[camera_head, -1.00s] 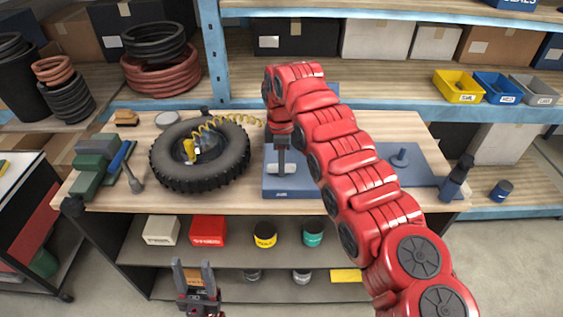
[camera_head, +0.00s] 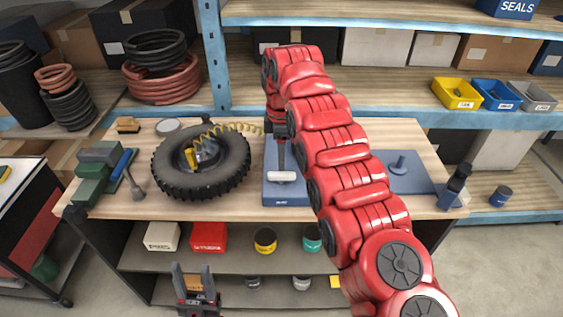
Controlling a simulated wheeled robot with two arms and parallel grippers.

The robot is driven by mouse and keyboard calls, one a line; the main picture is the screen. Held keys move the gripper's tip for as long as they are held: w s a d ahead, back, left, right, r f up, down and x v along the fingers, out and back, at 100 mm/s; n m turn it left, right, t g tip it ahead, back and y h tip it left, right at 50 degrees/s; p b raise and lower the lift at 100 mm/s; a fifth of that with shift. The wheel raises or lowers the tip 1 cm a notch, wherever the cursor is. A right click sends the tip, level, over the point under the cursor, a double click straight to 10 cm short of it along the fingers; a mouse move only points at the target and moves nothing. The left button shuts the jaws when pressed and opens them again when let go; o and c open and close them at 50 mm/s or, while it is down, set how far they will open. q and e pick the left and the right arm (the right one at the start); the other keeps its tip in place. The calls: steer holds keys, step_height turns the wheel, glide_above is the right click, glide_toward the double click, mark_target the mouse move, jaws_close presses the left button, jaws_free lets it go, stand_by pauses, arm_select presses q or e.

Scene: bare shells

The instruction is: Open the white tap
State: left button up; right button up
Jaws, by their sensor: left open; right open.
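The white tap's bar-shaped handle (camera_head: 282,177) shows above the front left part of a blue base plate (camera_head: 285,201) on the workbench. The rest of the tap is hidden behind my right arm. My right gripper (camera_head: 281,160) points down from the red arm, directly over the white handle in this view. Its dark fingers are seen nearly edge-on, so the gap is hard to see, and I cannot tell if they touch the handle. My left gripper (camera_head: 194,278) is open and empty, low in front of the bench, its fingers pointing up.
A tyre (camera_head: 202,160) with a coiled yellow hose lies left of the blue plate. Green blocks (camera_head: 95,175) and a blue-handled tool (camera_head: 128,172) lie further left. Boxes and tins fill the shelf below.

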mark_target(282, 173)
step_height(282, 173, up, 12)
steer(key=p, duration=1)
steer(key=shift+f, duration=0.25)
steer(key=shift+s+f, duration=0.1)
